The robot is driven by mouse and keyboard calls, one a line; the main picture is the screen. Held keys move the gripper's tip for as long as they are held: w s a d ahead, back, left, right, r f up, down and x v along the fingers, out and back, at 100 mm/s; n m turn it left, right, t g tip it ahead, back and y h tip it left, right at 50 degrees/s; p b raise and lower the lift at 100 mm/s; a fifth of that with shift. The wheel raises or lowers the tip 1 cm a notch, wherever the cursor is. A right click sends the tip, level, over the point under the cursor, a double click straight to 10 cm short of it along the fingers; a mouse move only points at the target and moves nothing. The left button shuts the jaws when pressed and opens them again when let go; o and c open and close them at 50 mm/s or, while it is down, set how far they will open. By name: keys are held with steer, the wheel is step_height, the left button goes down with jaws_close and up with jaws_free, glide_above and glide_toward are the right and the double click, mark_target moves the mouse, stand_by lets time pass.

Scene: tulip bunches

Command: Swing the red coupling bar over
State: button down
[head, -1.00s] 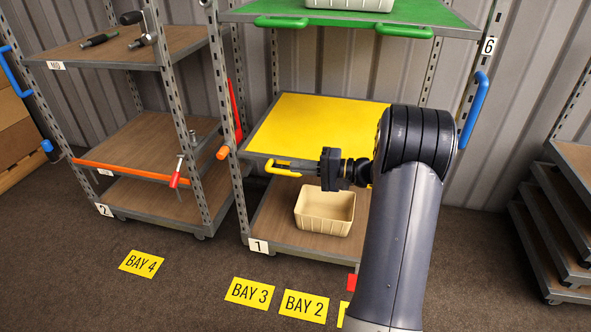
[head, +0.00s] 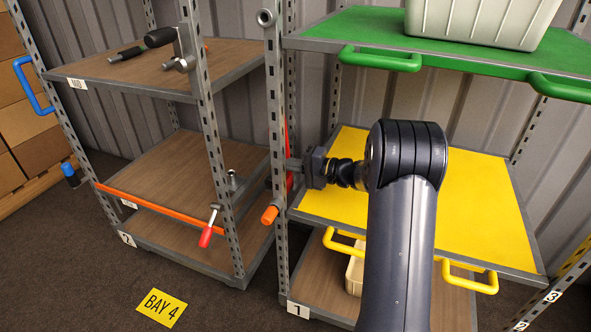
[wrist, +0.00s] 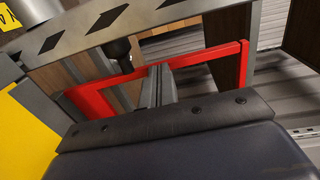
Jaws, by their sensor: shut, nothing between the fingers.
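The red coupling bar (wrist: 205,66) runs across the wrist view in an angled shape, with a red arm at each side. In the head view only a narrow strip of it (head: 288,137) shows behind the front post of cart 1. My gripper (head: 291,164) is at that post, left of the yellow shelf. Its grey fingers (wrist: 157,85) are shut and empty, and they overlap the bar in the wrist view. I cannot tell whether they touch it. The post and my fingers hide parts of the bar.
Cart 1 has a yellow shelf (head: 470,210) with yellow handles and a green shelf (head: 385,25) above. Cart 2 (head: 160,165) stands left, with a red-gripped lever (head: 207,234) on its post. An orange cylinder (head: 270,214) sticks out between the carts. Floor at lower left is open.

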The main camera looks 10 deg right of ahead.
steer(key=w+a+g+h+p, duration=0.1)
steer(key=w+a+h, duration=0.1)
steer(key=a, duration=0.3)
steer(key=shift+w+f+g+h+p, duration=0.2)
steer(key=shift+w+g+h+p, duration=0.15)
steer(key=shift+w, duration=0.4)
